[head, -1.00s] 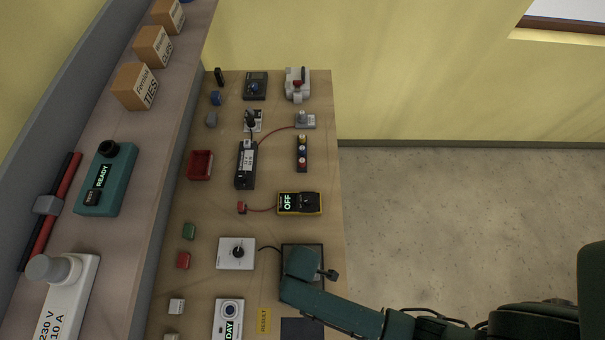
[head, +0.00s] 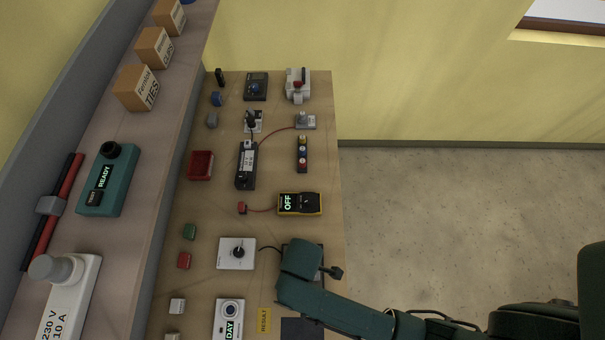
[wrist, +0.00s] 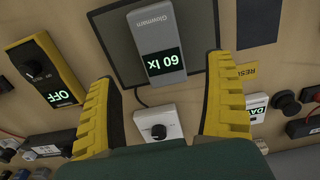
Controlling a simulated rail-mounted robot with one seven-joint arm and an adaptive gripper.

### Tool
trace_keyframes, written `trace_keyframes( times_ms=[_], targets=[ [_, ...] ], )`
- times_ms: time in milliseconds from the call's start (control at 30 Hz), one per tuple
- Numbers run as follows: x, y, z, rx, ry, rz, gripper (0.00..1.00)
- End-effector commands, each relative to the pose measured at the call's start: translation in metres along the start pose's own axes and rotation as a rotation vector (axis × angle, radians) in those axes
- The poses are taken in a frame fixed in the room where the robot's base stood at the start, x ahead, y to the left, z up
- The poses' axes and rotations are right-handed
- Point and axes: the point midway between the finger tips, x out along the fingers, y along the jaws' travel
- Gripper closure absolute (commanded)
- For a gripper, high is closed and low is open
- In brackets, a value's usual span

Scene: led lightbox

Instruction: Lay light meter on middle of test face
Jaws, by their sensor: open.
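The light meter (wrist: 163,45) is a grey slab with a lit display reading 60 lx in the wrist view.
A white dimmer box (head: 236,253) with a black knob is cabled to the test face. A yellow multimeter (head: 300,203) reading OFF lies behind it. A DAY device (head: 228,319) and yellow RESULT label (head: 264,319) are in front. Floor is clear beyond the bench's right edge.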

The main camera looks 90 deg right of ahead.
Motion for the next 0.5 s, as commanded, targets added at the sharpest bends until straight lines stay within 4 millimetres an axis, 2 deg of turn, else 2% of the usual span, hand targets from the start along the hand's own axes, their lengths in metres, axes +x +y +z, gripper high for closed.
trace_keyframes(
  times_ms=[100,200,500],
  targets=[
    [-0.022,0.0,0.0,0.0,0.002,0.0,0.15],
    [-0.032,0.0,0.001,0.0,-0.002,-0.001,0.15],
    [-0.036,0.0,0.0,0.0,0.0,0.0,0.15]
  ],
)
